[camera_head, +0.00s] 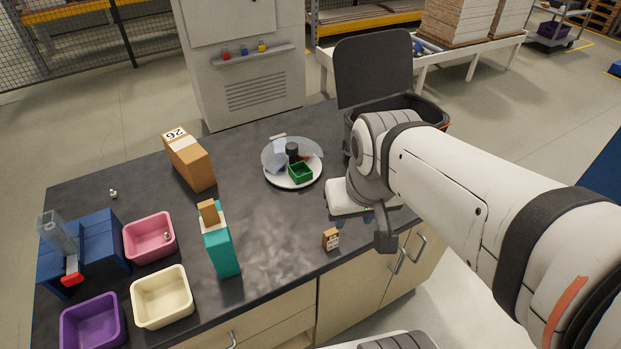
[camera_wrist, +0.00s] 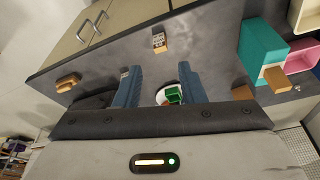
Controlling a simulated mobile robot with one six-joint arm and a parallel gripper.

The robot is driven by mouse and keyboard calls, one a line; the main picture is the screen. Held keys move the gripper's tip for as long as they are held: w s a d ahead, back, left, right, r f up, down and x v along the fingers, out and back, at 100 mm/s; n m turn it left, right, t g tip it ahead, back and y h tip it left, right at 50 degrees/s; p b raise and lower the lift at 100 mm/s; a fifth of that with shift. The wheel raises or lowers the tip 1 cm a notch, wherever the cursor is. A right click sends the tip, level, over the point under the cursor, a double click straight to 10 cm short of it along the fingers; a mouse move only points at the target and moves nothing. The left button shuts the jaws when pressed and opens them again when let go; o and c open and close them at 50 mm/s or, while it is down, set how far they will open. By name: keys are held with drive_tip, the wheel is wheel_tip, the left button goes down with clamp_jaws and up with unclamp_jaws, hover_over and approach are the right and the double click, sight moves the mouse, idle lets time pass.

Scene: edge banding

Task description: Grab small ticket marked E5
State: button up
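A small brown block with a white marked label (camera_head: 331,239) stands near the front edge of the dark worktop. It also shows beyond the fingertips in the wrist view (camera_wrist: 158,42). Its marking is too small to read, so I cannot tell if it says E5. My gripper (camera_wrist: 157,74) is open, with two blue fingers apart and nothing between them. The small block lies ahead of the fingers, untouched. In the head view my gripper is mostly hidden by my wrist, to the right of the small block.
A teal box (camera_head: 220,249) with a brown block on top stands left. Behind are a brown box marked 26 (camera_head: 189,160) and a round plate (camera_head: 293,181) with a green tray. Pink (camera_head: 149,254), cream (camera_head: 191,309) and purple (camera_head: 65,338) bins sit left. The worktop centre is clear.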

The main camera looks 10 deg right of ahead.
drive_tip(key=shift+o, duration=1.4)
drive_tip(key=shift+w+d+f, duration=0.1)
drive_tip(key=shift+w+f, duration=0.1)
drive_tip(key=shift+f, duration=0.05)
drive_tip(key=shift+o, duration=1)
drive_tip(key=w+f+n+g+b, duration=0.1)
drive_tip(key=w+f+b, duration=0.3)
drive_tip(key=w+f, duration=0.3)
drive_tip(key=shift+w+d+f+g, duration=0.25)
drive_tip(key=shift+f+g, duration=0.15)
drive_tip(key=shift+f, duration=0.3)
drive_tip(key=n+g+b, duration=0.1)
drive_tip(key=n+b, duration=0.1)
drive_tip(key=b, duration=0.2)
approach(331, 232)
drive_tip(key=f, duration=0.5)
drive_tip(key=shift+w+f, duration=0.15)
drive_tip(key=shift+w, duration=0.05)
drive_tip(key=shift+f+p, duration=0.4)
drive_tip(key=shift+f, duration=3.25)
